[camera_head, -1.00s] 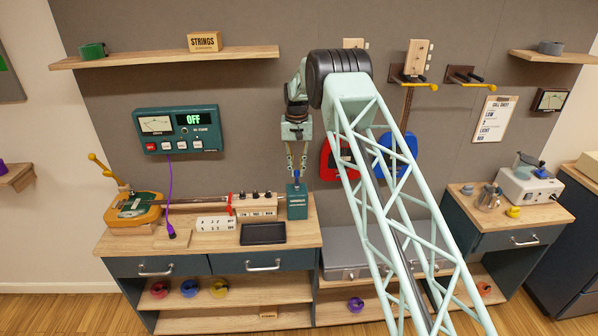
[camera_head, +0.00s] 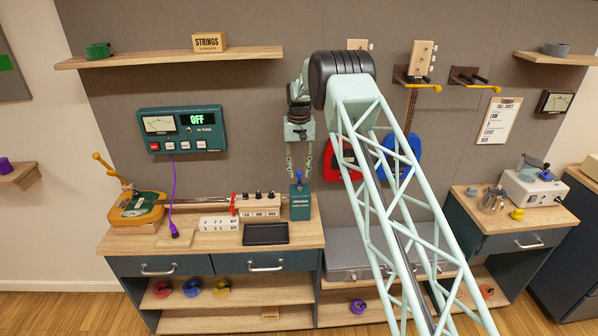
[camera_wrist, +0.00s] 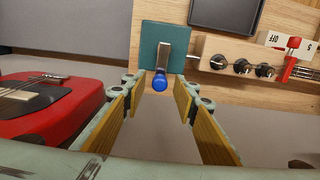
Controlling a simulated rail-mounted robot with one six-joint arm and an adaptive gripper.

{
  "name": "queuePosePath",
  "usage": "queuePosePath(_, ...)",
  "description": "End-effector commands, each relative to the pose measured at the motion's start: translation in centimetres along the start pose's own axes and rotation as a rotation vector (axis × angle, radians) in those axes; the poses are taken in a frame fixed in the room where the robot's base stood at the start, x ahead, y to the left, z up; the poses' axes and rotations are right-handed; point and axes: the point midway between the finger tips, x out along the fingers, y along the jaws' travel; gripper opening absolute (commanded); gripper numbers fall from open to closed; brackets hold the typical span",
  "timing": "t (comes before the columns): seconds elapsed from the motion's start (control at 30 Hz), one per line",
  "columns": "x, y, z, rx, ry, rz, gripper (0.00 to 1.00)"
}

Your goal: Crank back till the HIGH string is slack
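The teal crank box (camera_head: 300,208) stands at the right end of the workbench. In the wrist view the box (camera_wrist: 152,48) carries a metal crank arm (camera_wrist: 167,57) with a blue knob (camera_wrist: 160,83) at its end. My gripper (camera_head: 298,172) is above the box. In the wrist view my gripper (camera_wrist: 160,98) is open, with the blue knob in the gap between its fingers and no finger visibly touching it. The wooden tuner block (camera_head: 258,206) has several dark knobs and small labels beneath. The strings' tension cannot be read.
A teal meter box (camera_head: 180,130) reads OFF on the wall. A black tray (camera_head: 265,234) lies left of the crank box. A purple cable plug (camera_head: 174,232) rests on the bench. Red (camera_head: 335,165) and blue (camera_head: 400,160) guitars hang right of the crank box.

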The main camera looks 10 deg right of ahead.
Motion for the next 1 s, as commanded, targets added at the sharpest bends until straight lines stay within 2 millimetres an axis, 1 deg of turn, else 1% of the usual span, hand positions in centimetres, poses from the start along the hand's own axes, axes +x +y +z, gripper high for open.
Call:
queuePosePath(0.27,-0.2,0.0,0.0,0.0,0.001,0.0,0.27)
queuePosePath(0.47,-1.4,0.0,0.0,0.0,0.001,0.0,0.27)
queuePosePath(0.67,-3.7,0.0,-0.1,0.0,0.002,0.0,0.27)
queuePosePath(1.0,-8.6,0.0,0.0,0.0,0.001,0.0,0.27)
